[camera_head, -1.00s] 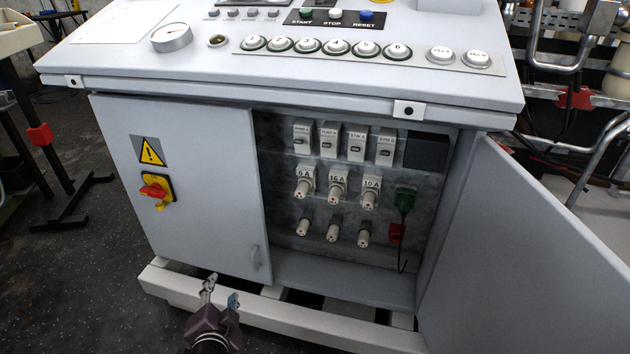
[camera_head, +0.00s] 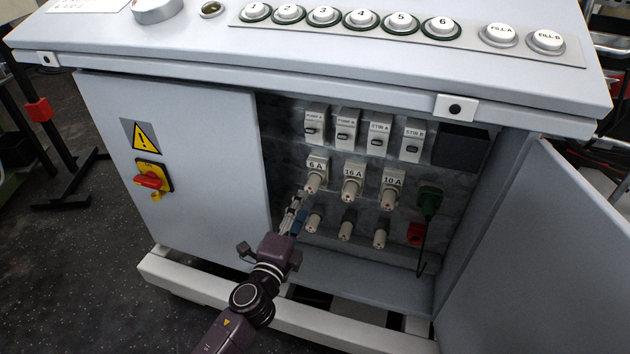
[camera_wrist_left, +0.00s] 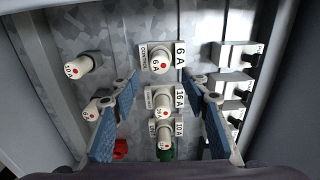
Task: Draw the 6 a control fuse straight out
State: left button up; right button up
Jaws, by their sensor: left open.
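The 6 A control fuse (camera_head: 313,181) is a white cap with a red dot in the holder labelled 6 A, left end of the middle row in the open cabinet. In the left wrist view the 6 A fuse (camera_wrist_left: 158,62) shows near the top centre. My left gripper (camera_head: 294,213) is in the cabinet opening, just below and left of that fuse. In the wrist view its two blue-padded fingers (camera_wrist_left: 163,85) are spread and empty, with the fuse beyond and slightly above the gap between the tips. My right gripper is not in view.
The 16 A fuse (camera_head: 352,188) and 10 A fuse (camera_head: 391,195) sit to the right. A lower row of similar caps (camera_head: 346,230) is close to my fingers. Breakers (camera_head: 347,130) are above. The closed left door (camera_head: 180,190) and open right door (camera_head: 560,250) flank the opening.

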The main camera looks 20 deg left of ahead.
aim_at(310, 190)
pick_arm(q)
jog(key=w, duration=0.7)
jog(key=shift+w+d+b, duration=0.1)
jog(key=shift+w+b, duration=0.25)
jog(key=shift+w, duration=0.65)
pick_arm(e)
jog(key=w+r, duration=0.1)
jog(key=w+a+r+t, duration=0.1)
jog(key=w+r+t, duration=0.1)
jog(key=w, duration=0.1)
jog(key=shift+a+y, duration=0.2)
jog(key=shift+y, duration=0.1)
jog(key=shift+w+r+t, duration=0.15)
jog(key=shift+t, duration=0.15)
pick_arm(q)
jog(key=shift+c, duration=0.3)
